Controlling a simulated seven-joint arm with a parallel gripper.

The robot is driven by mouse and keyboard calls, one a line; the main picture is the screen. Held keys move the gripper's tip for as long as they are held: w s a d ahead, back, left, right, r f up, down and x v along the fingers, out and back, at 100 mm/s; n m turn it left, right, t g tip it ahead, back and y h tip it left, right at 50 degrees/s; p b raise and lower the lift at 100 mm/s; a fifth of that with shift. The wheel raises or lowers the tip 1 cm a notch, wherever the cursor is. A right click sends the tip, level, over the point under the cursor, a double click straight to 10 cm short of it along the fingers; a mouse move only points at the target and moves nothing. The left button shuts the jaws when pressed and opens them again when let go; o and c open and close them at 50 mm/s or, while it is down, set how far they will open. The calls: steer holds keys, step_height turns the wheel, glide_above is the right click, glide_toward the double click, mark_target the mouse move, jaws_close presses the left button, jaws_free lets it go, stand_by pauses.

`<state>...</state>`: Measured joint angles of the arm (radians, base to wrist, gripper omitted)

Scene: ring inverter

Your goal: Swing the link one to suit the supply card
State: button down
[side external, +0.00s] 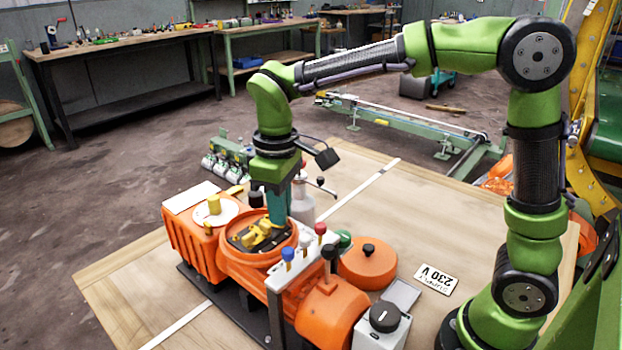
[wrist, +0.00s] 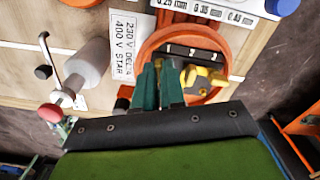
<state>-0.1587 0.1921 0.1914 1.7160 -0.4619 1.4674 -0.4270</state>
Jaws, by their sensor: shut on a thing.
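The supply card (side external: 436,280) lies on the bench at the right and reads "230 V". The open round orange terminal box (side external: 228,258) on the motor holds a dark terminal block with yellow links (side external: 256,238). The wrist view shows the block (wrist: 192,53) and yellow links (wrist: 212,76) just right of my fingers. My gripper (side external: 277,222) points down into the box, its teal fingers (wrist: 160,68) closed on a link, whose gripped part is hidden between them. A white plate (wrist: 124,45) beside the box reads "230 V DELTA, 400 V STAR".
A white panel with blue, white and red knobs (side external: 320,229) stands close in front of the box. An orange round lid (side external: 367,262) and a grey box with a black knob (side external: 384,318) sit to its right. A grey bottle (side external: 301,206) stands behind my fingers.

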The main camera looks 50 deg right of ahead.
steer(key=shift+m, duration=2)
steer(key=c, duration=1.2)
jaws_free()
steer(key=shift+r, duration=0.1)
step_height(320, 180, up, 17)
steer(key=shift+f, duration=0.15)
